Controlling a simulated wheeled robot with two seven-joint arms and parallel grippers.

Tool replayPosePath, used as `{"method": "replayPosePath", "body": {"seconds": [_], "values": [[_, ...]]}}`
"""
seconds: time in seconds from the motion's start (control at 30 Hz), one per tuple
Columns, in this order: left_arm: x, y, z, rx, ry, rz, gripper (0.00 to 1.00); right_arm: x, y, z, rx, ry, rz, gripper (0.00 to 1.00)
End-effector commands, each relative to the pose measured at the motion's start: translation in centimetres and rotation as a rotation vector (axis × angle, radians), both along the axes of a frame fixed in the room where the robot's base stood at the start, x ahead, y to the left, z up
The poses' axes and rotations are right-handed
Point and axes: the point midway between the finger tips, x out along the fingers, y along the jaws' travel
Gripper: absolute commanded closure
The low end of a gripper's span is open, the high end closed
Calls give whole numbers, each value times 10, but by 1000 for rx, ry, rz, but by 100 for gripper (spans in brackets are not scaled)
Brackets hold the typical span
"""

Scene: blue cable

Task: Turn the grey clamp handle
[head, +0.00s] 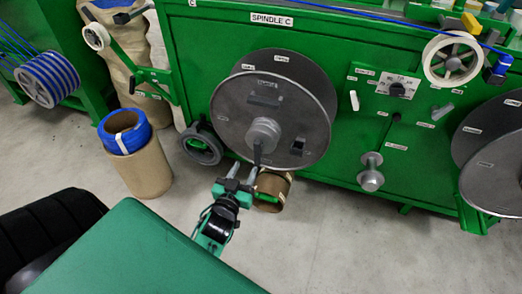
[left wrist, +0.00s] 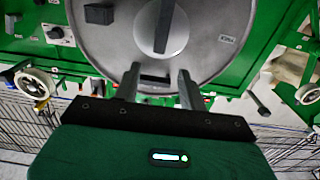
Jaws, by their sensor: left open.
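The grey clamp handle (head: 257,154) is a short dark lever hanging down from the round grey hub (head: 263,132) at the middle of the large grey spool disc (head: 229,110). In the left wrist view the handle (left wrist: 166,25) shows as a bar across the hub, pointing toward the fingers. My left gripper (head: 244,171) is open and empty, just below the handle in the head view. In the left wrist view its two fingers (left wrist: 159,76) stand apart, with the handle's end beyond the gap between them. No contact is visible. My right gripper is not in view.
The green machine (head: 330,60) carries the disc and a "SPINDLE C" label. A dark ring (head: 202,147) leans at the machine's left. A cardboard drum (head: 143,174) with blue cable stands farther left. Floor at the lower right is clear.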

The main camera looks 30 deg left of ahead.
Motion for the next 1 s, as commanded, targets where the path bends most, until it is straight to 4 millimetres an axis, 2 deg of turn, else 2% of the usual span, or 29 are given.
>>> {"method": "replayPosePath", "body": {"seconds": [0.2, 0.5, 0.7, 1.0], "values": [[41, 9, 0, 2, -1, -1, 58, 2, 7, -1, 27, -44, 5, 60], [86, 20, -1, 0, 0, -2, 58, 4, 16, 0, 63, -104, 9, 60], [100, 24, -1, 0, 2, 0, 58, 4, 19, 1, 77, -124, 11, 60], [101, 24, -1, 0, 2, 0, 58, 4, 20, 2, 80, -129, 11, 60]]}}
